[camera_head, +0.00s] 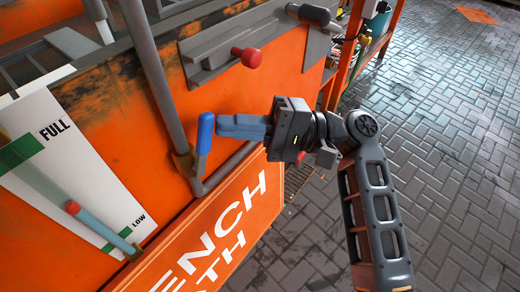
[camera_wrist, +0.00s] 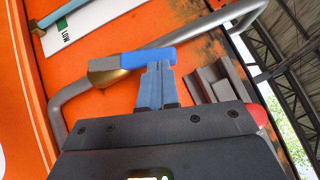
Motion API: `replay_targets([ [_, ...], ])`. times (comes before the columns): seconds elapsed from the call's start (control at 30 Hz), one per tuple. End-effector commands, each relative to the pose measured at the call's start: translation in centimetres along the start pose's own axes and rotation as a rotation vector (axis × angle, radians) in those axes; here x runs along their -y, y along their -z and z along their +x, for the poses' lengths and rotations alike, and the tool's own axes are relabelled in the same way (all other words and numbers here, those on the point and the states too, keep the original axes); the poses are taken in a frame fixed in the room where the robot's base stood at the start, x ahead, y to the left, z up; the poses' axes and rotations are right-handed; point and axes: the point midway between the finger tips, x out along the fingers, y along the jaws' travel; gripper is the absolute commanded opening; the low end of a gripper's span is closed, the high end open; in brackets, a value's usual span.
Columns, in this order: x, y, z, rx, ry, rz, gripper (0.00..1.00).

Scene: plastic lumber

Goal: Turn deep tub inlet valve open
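The inlet valve has a brass body (camera_head: 184,162) on a grey pipe (camera_head: 152,75) along the orange tub wall. Its blue lever (camera_head: 205,133) stands nearly upright in the head view, at a modest angle to the pipe. In the wrist view the lever (camera_wrist: 148,58) points right from the brass body (camera_wrist: 104,73). My gripper (camera_head: 222,126) comes in from the right, its blue-grey fingertips against or very near the lever. In the wrist view the fingers (camera_wrist: 157,68) are together, with only a thin line between them and their tips at the lever's lower edge. I cannot tell whether they touch.
A level gauge panel (camera_head: 75,160) marked FULL and LOW is on the left. A grey bracket with a red knob (camera_head: 247,57) sits above my gripper. A white-lettered orange panel (camera_head: 225,230) is below. Paved floor (camera_head: 450,130) is open on the right.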

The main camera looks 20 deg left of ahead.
Motion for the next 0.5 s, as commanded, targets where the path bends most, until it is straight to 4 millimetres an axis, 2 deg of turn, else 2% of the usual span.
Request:
replay_targets([
  [0.03, 0.6, -0.3, 0.5, 0.002, -0.026, -0.024, 0.0],
  [0.17, 0.8, -0.8, 1.0, 0.001, -0.082, -0.079, 0.0],
  [0.5, 0.7, -1.4, 1.6, 0.001, -0.079, -0.077, 0.0],
])
